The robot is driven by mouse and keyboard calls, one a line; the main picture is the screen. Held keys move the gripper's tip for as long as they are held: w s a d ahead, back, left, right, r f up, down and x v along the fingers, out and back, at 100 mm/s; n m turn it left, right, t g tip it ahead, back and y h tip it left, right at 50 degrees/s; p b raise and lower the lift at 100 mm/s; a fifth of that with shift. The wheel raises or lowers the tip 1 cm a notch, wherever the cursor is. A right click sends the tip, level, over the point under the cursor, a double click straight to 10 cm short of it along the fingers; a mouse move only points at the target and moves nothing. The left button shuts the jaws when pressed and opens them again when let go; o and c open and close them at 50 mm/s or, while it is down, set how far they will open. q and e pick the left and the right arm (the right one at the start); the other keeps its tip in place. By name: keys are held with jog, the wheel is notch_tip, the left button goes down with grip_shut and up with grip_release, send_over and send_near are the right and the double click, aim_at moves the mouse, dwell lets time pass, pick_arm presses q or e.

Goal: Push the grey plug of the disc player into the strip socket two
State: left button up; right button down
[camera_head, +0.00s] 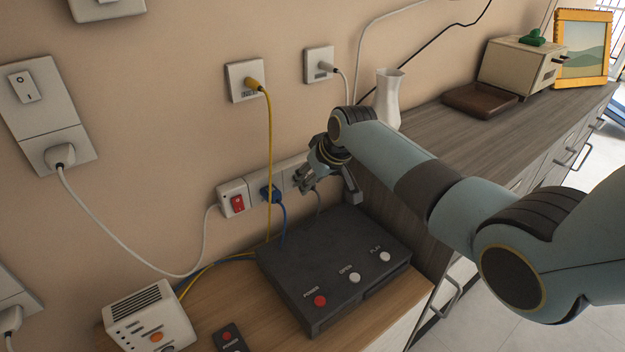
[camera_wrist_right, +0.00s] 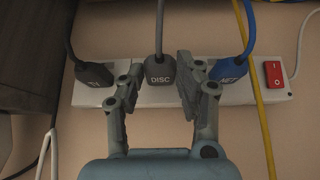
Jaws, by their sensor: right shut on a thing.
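The grey plug marked DISC (camera_wrist_right: 159,70) is between the two fingers of my right gripper (camera_wrist_right: 160,66), which is shut on it. Its cord runs up in the right wrist view. The plug is in front of the middle of the white strip (camera_wrist_right: 262,98), beside the blue NET plug. Whether its pins are in the socket is hidden. In the head view my right gripper (camera_head: 305,184) is at the strip (camera_head: 233,188) and hides the plug. The dark disc player (camera_head: 330,262) lies on the wooden top below. My left gripper is not in view.
The blue NET plug (camera_wrist_right: 229,68) and a dark TV plug (camera_wrist_right: 95,75) flank the grey plug. The red strip switch (camera_wrist_right: 273,74) is beyond the blue one. A yellow cable (camera_head: 268,160) hangs close by. A white vase (camera_head: 388,98) stands behind my right arm.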

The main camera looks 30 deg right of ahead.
jog(key=shift+w+a+b, duration=0.1)
jog(key=shift+w+b, duration=0.2)
jog(key=shift+w, duration=0.25)
jog(key=c, duration=0.8)
grip_release()
jog(key=shift+s+r+p, duration=0.1)
jog(key=shift+s+p, duration=0.2)
jog(key=shift+p, duration=0.1)
jog(key=s+d+p, duration=0.1)
jog(key=s+p, duration=0.6)
jog(key=s, duration=0.1)
jog(key=shift+s+d, duration=0.15)
jog(key=shift+s, duration=0.05)
